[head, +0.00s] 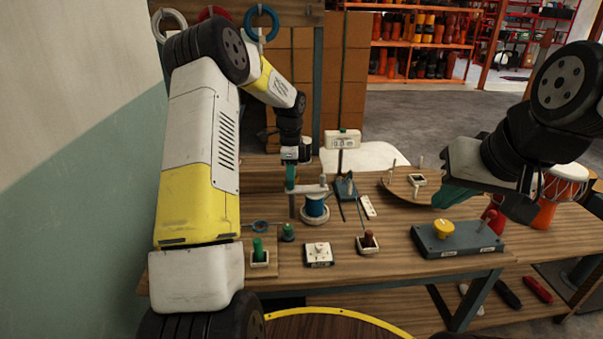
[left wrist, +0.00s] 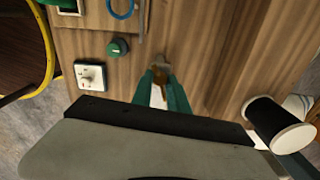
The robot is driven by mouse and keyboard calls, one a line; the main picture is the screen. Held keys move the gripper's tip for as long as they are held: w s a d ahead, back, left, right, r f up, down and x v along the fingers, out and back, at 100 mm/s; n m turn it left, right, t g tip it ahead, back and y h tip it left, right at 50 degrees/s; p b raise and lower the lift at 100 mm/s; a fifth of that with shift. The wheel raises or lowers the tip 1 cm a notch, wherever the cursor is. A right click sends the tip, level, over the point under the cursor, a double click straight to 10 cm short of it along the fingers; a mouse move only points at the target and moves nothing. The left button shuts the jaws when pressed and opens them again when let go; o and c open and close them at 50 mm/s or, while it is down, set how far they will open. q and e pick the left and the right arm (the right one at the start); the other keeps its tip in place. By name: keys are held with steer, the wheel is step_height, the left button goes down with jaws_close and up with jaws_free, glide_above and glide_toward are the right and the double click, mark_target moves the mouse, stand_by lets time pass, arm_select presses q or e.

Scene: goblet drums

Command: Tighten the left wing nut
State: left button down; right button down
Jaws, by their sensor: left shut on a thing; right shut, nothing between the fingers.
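My left gripper (head: 290,184) points straight down at the back of the bench, left of the blue spool. Its teal fingers, also in the left wrist view (left wrist: 161,84), are shut on a small brown metal piece (left wrist: 162,67), which looks like the left wing nut. In the head view the fingers hide this piece, and a thin dark post (head: 291,206) shows just below them. I cannot tell how far the nut is turned. My right gripper (head: 450,196) is shut and empty, between the round wooden board and the grey box.
The blue spool (head: 315,208) stands close right of my left gripper. In front are a green knob (head: 288,232), a white pegged plate (head: 319,253) and a green cylinder (head: 258,250). A grey box (head: 470,240) with a yellow knob (head: 443,228) stands right. The round board (head: 398,187) lies behind.

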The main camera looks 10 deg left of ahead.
arm_select(q)
steer(key=m, duration=0.6)
steer(key=shift+w+m, duration=0.1)
steer(key=shift+m, duration=0.2)
stand_by(0.4)
steer(key=c, duration=1.3)
jaws_free()
steer(key=shift+r, duration=0.1)
step_height(320, 180, up, 8)
steer(key=shift+f, duration=0.2)
